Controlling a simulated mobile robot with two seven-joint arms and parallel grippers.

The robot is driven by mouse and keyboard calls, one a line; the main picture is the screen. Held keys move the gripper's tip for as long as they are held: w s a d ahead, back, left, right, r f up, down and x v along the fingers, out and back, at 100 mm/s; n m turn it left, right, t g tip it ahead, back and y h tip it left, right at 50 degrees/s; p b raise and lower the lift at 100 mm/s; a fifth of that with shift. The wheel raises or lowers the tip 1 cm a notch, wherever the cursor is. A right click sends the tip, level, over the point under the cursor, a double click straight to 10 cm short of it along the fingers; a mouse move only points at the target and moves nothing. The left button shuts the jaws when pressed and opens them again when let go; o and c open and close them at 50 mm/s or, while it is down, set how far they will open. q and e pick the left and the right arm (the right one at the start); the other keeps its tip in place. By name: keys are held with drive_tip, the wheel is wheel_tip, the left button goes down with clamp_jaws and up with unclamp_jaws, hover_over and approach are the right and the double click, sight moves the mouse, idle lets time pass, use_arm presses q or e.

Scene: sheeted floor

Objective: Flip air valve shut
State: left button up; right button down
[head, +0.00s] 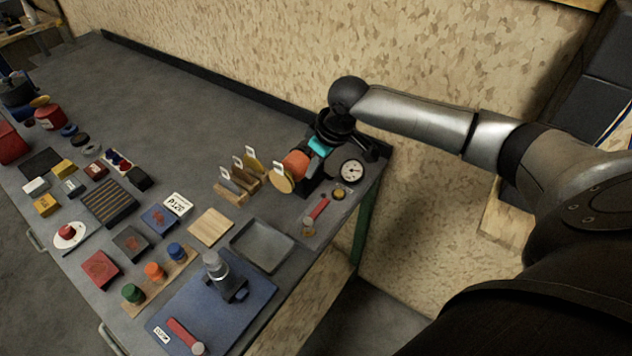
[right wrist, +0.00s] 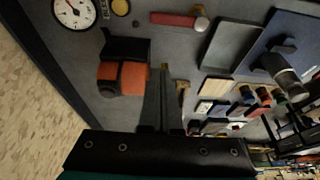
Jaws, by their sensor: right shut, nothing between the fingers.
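A red lever handle with a metal pivot (head: 317,210), which looks like the air valve, lies on the bench near its right edge, beside a round white gauge (head: 352,171). In the right wrist view the red lever (right wrist: 178,19) is at the top, beyond the fingertips, with the gauge (right wrist: 74,12) at upper left. My right gripper (right wrist: 160,72) is shut and empty, apart from the lever. In the head view its fingers are mostly hidden beside an orange cylinder (head: 295,163) in a dark holder. My left gripper is not in view.
The orange cylinder (right wrist: 122,77) is close beside my right fingers. Wooden holders with upright tags (head: 243,178) stand left of it. A grey tray (head: 262,246) and a blue mat (head: 173,306) with another red-handled tool are nearer. A speckled wall rises behind the bench.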

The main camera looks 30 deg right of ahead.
sight(317, 216)
drive_tip(key=b+x, duration=0.1)
drive_tip(key=x, duration=0.8)
drive_tip(key=shift+a+f+b, duration=0.1)
drive_tip(key=shift+b, duration=0.2)
drive_tip(key=s, duration=0.1)
drive_tip(key=s+d+p, duration=0.1)
drive_tip(key=shift+s+d, duration=0.15)
drive_tip(key=shift+s, duration=0.25)
drive_tip(key=shift+s+d, duration=0.15)
drive_tip(key=shift+s, duration=0.3)
drive_tip(key=shift+p, duration=0.3)
drive_tip(key=shift+s+d+m+p, duration=0.1)
drive_tip(key=shift+s+m+p, duration=0.1)
drive_tip(key=shift+m+p, duration=0.25)
